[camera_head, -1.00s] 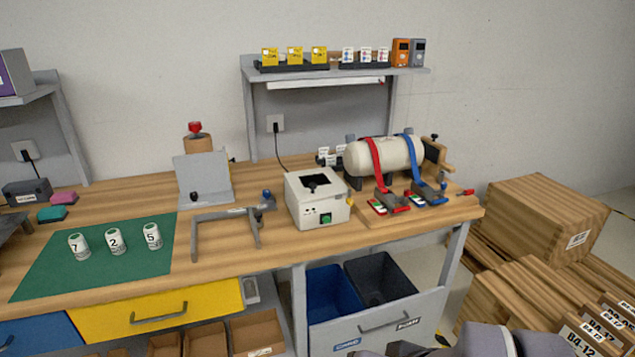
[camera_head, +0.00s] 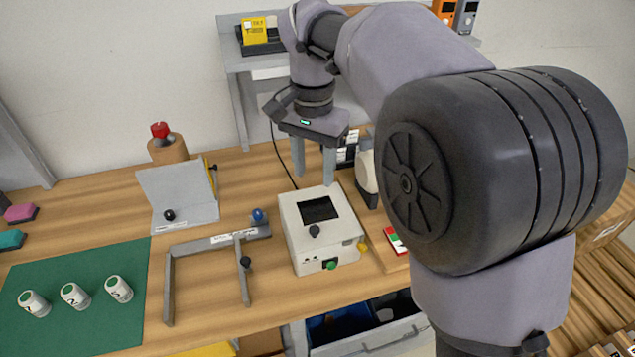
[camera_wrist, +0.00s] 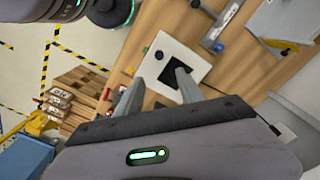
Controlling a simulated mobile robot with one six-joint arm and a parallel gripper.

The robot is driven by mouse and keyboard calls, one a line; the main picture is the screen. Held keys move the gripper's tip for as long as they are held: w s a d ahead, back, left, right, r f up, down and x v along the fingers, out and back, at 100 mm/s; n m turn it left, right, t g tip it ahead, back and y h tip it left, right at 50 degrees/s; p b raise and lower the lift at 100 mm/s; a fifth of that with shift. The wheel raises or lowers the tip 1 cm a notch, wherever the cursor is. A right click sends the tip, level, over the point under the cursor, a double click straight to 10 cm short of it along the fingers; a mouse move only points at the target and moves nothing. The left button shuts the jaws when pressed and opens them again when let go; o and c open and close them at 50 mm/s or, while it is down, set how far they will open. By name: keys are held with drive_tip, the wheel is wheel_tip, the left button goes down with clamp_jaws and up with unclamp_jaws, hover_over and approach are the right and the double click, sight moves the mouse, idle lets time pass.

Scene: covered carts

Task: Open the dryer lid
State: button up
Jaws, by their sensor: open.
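The dryer appears to be the white box (camera_head: 325,249) with a green button (camera_head: 331,265) on its front, standing on the wooden bench. Its lid (camera_head: 292,214) looks closed on top, with a dark square window (camera_head: 319,209) and a black knob (camera_head: 315,231) near the front edge. My gripper (camera_head: 314,178) is open and empty, fingers pointing down, above and behind the box, apart from it. In the wrist view the open fingers (camera_wrist: 158,77) frame the white box (camera_wrist: 153,69), and its black knob (camera_wrist: 159,55) shows beyond the fingertips.
A grey bracket frame (camera_head: 206,246) and an upright grey panel (camera_head: 180,193) stand left of the box. Several white canisters (camera_head: 75,295) are on the green mat (camera_head: 120,260). A shelf (camera_head: 243,62) is behind. My arm hides much of the right side.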

sight(314, 228)
drive_tip(key=f+b, duration=0.7)
drive_tip(key=f, duration=0.9)
drive_tip(key=shift+s, duration=0.2)
clamp_jaws()
idle(0.4)
